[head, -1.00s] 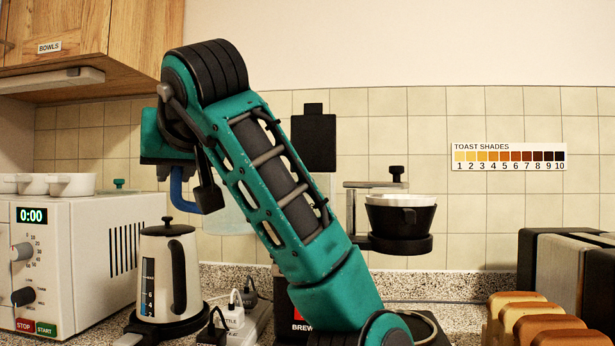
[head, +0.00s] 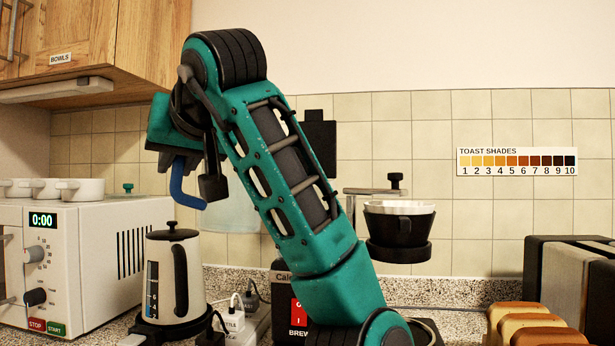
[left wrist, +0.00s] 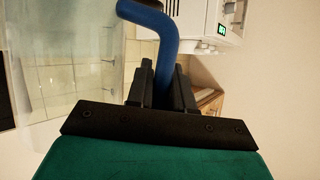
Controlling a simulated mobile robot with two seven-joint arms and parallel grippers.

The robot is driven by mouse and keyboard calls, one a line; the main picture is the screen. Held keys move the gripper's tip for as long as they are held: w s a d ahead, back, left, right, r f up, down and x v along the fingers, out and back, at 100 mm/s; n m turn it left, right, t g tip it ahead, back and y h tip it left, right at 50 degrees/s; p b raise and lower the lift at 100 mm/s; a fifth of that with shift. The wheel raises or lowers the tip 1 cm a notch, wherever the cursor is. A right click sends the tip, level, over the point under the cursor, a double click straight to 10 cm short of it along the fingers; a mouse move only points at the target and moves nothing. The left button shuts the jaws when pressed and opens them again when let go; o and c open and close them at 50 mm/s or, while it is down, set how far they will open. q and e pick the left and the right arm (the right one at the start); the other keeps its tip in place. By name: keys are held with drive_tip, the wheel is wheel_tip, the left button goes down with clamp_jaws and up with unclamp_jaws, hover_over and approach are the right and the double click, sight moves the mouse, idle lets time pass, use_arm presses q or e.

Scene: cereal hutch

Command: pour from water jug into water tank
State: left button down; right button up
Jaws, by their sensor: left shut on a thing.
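My left gripper (left wrist: 164,85) is shut on the blue handle (left wrist: 146,38) of the water jug. The jug's clear wall (left wrist: 60,60) fills the left of the left wrist view. In the head view the handle (head: 184,184) hangs under the gripper, and the pale see-through jug (head: 232,212) shows partly behind my teal arm, held above the counter. I cannot tell the water level. The coffee maker (head: 298,312) with its red brew switch stands behind my arm. The water tank cannot be made out; my arm covers much of that area. My right gripper is not in view.
A kettle (head: 173,275) stands left of my arm, beside a white oven (head: 90,265) with bowls on top. A black dripper with a white filter (head: 400,222) is right of the arm. A toaster (head: 565,265) and bread slices (head: 530,325) are at far right. A wooden cabinet (head: 130,50) hangs upper left.

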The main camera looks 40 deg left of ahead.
use_arm(q)
drive_tip(key=w+r+m+g+p, duration=0.4)
drive_tip(key=w+r+p, duration=0.3)
drive_tip(key=r+p, duration=0.3)
drive_tip(key=shift+w+d+r+m+g+y, duration=0.3)
drive_tip(key=shift+d+r+m+y, duration=0.1)
drive_tip(key=shift+r+m, duration=0.5)
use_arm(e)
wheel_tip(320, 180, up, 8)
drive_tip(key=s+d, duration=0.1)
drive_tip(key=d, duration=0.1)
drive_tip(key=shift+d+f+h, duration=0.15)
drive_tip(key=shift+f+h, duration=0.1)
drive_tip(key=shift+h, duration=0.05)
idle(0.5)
use_arm(q)
drive_tip(key=shift+w+r+m+g+p, duration=0.3)
drive_tip(key=shift+r+m+p, duration=0.1)
drive_tip(key=shift+r+p, duration=0.25)
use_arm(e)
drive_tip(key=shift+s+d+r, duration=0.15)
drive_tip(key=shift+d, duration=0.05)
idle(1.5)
